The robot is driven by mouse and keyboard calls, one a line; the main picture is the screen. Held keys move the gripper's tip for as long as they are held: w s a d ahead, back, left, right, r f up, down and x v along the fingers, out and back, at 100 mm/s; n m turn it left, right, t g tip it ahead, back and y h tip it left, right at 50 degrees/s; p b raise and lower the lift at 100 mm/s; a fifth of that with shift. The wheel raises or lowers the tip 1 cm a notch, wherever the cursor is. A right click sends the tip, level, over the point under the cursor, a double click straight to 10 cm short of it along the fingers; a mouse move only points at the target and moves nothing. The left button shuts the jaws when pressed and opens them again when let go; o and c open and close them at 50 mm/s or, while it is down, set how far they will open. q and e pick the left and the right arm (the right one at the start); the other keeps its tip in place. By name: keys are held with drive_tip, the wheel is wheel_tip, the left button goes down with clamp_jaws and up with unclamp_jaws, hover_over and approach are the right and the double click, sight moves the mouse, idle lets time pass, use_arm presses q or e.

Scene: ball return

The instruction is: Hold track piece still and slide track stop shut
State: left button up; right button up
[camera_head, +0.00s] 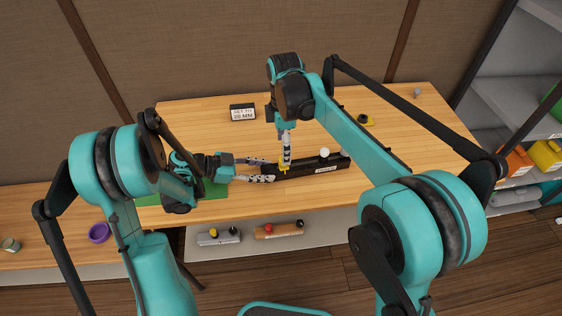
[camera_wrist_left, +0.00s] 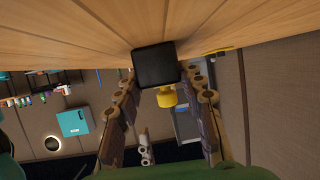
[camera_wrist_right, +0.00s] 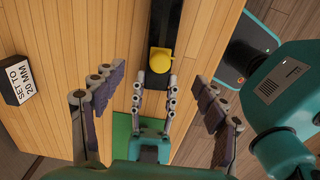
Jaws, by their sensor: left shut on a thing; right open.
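The black track piece (camera_head: 312,166) lies on the wooden table with a white ball (camera_head: 324,152) on it. In the left wrist view its square black end (camera_wrist_left: 156,65) sits between my left fingers. My left gripper (camera_head: 268,172) is shut on that end from the left. The yellow track stop knob (camera_wrist_right: 160,60) stands out of the track close to my left fingertips and also shows in the left wrist view (camera_wrist_left: 166,97). My right gripper (camera_wrist_right: 157,78) is open, pointing down over the knob, its fingers apart on either side. The knob is mostly hidden in the head view.
A "SET TO 20 MM" sign (camera_head: 242,113) stands at the back. A green mat (camera_head: 213,190) lies under my left arm. A black and yellow object (camera_head: 366,119) is at the back right.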

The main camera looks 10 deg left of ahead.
drive_tip(key=shift+r, duration=0.1)
drive_tip(key=shift+r, duration=0.1)
drive_tip(key=c, duration=0.3)
wheel_tip(320, 180, up, 3)
drive_tip(key=shift+f, duration=0.1)
wheel_tip(320, 180, down, 10)
idle(0.4)
drive_tip(key=c, duration=1.1)
